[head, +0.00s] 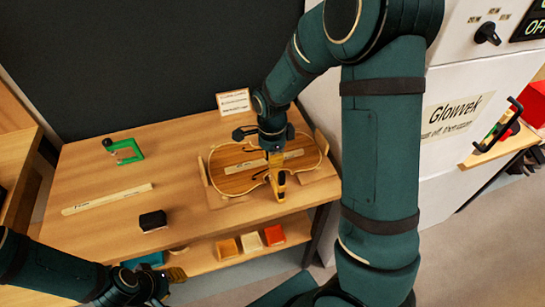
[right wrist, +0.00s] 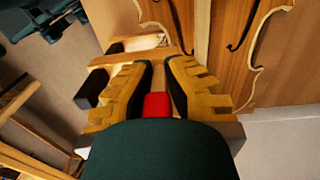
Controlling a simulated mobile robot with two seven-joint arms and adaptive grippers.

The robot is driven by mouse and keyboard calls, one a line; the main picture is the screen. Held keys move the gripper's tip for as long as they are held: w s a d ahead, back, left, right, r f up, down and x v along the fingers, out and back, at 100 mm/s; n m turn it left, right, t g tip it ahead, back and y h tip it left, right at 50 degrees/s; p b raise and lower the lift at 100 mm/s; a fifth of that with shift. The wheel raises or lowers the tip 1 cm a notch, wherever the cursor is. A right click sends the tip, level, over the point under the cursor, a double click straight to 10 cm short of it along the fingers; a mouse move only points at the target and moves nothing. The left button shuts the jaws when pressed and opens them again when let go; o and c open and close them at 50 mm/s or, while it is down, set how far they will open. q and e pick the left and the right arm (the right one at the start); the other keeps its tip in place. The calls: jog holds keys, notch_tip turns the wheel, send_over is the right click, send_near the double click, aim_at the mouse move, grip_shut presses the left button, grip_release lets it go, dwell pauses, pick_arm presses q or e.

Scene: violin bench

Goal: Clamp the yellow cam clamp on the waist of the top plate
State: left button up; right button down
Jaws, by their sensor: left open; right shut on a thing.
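The violin top plate (head: 226,182) lies on a wooden support on the bench, with two f-holes and a narrow waist. My right gripper (head: 276,162) reaches down over its waist and is shut on the yellow cam clamp (head: 280,186), at the waist's near edge. I cannot tell whether the clamp's jaws touch the plate. In the right wrist view the plate (right wrist: 276,60) is at upper right, and a small red piece (right wrist: 158,104) shows between my fingers; the rest of the clamp is largely hidden. My left gripper (head: 176,274) is open and empty in front of the bench.
A green clamp (head: 125,151), a pale labelled strip (head: 107,198) and a black block (head: 153,221) lie on the bench's left part. Orange, white and red blocks (head: 274,235) sit on the lower shelf. A white cabinet (head: 460,85) stands right.

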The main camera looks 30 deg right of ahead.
jog(key=shift+w+d+p, duration=0.2)
jog(key=shift+w+d, duration=0.05)
jog(key=shift+w, duration=0.85)
jog(key=shift+w+d+p, duration=0.2)
jog(key=shift+w+d, duration=0.05)
jog(key=shift+w, duration=0.8)
dwell(0.7)
jog(key=c, duration=1.1)
grip_release()
jog(key=shift+o, duration=0.2)
notch_tip(320, 180, up, 12)
jog(key=shift+w, duration=0.25)
jog(key=shift+d, duration=0.1)
jog(key=shift+c, duration=0.4)
